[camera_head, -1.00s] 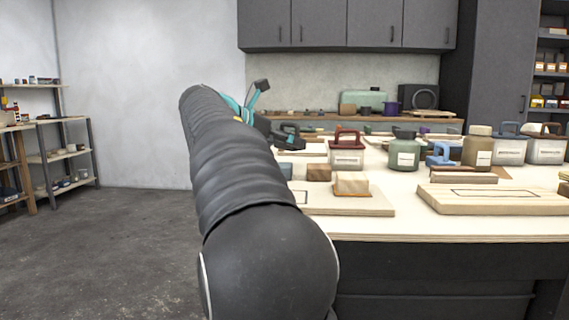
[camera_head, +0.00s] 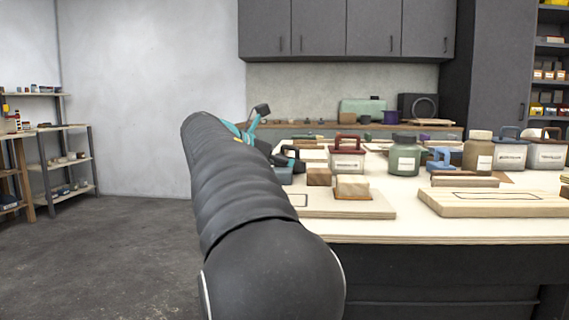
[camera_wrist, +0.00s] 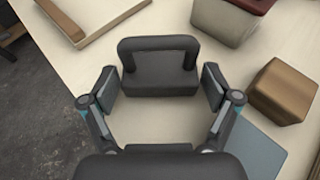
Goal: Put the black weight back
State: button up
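The black weight (camera_wrist: 160,84), a dark block with a looped handle on top, stands on the pale tabletop in the wrist view. My gripper (camera_wrist: 160,88) is open, with one finger on each side of the weight and a small gap seeming to show on both sides. In the head view my gripper is partly hidden behind my arm, over the left part of the table, and I cannot clearly pick out the weight there.
A brown block (camera_wrist: 283,90) and a blue-grey flat piece (camera_wrist: 248,148) lie to the right. A pale container with a maroon lid (camera_wrist: 224,22) stands behind. A wooden board (camera_wrist: 100,22) lies at upper left, near the table edge. Several jars, including a green one (camera_head: 404,158), crowd the table's right.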

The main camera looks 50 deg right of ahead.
jog(key=shift+r, duration=0.1)
jog(key=shift+a+r, duration=0.15)
jog(key=shift+r, duration=0.05)
jog(key=p+v, duration=0.2)
jog(key=v, duration=0.9)
jog(key=shift+a+r, duration=0.15)
jog(key=shift+a, duration=0.1)
jog(key=w+a+f+m+t+y+p, duration=0.1)
jog(key=w+a+f+t+y, duration=0.15)
jog(key=a+f, duration=0.55)
jog(key=w+a+f+t+y+p, duration=0.15)
jog(key=a+f+t+y, duration=0.35)
jog(key=a, duration=0.5)
jog(key=s+a+f+m+y, duration=0.3)
jog(key=s+f+m, duration=0.4)
jog(key=s, duration=0.3)
jog(key=s+a+f+m+y+p, duration=0.1)
jog(key=s+a+f+m+y, duration=0.2)
jog(key=s+a+f+m, duration=0.3)
jog(key=s+f+m, duration=0.2)
jog(key=s, duration=0.3)
jog(key=shift+f, duration=0.4)
jog(key=shift+g, duration=0.25)
